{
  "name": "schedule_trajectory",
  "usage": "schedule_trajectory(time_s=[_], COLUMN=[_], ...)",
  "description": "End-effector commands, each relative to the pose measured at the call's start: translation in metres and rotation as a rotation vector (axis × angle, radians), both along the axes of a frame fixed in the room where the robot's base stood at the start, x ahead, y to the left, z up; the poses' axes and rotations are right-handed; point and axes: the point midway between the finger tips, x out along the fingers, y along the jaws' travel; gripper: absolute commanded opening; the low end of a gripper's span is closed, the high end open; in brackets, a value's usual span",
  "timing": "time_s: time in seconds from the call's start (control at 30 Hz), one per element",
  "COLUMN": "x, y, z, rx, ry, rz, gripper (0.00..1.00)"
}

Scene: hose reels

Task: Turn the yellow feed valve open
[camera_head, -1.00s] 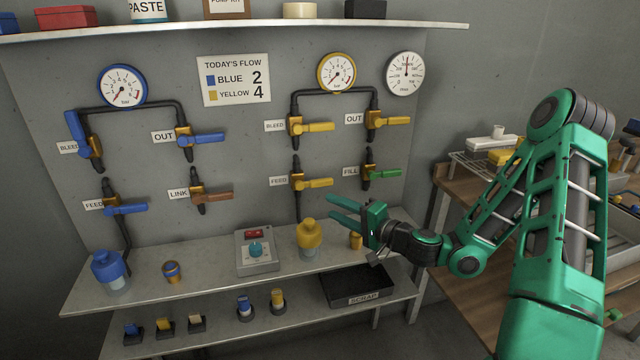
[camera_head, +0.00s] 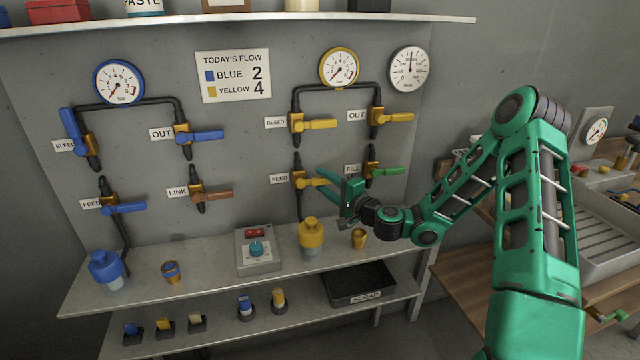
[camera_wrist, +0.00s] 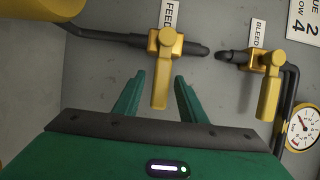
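The yellow feed valve (camera_head: 303,181) is on the wall panel beside its FEED label, with its handle pointing sideways to the right. In the wrist view its yellow handle (camera_wrist: 161,82) hangs between the two green fingertips. My gripper (camera_head: 325,184) is open, with its fingers on either side of the handle's end. In the wrist view my gripper (camera_wrist: 157,88) shows a gap on both sides of the handle, so it is not shut on it. My gripper hides part of the handle's tip in the head view.
The yellow bleed valve (camera_head: 310,123) is above, and the green fill valve (camera_head: 383,170) is close to the right. A yellow bottle (camera_head: 311,236) stands on the shelf below my gripper. A yellow gauge (camera_head: 339,68) is at the top.

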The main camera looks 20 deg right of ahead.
Motion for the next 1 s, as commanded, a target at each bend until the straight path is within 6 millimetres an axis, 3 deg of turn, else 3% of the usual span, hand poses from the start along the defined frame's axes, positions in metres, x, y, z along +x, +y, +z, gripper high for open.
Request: schedule_trajectory(time_s=[0.4,0.43,0.6,0.7,1.0], x=[0.009,0.009,0.008,0.008,0.008], y=[0.004,0.004,0.004,0.010,-0.012], z=[0.000,0.000,0.000,0.000,0.003], rx=[0.001,0.001,0.001,0.001,-0.041], ry=[0.000,0.000,0.000,0.001,0.000], rz=[0.000,0.000,0.000,0.005,-0.017], gripper=[0.38,0.35,0.00,0.00,0.00])
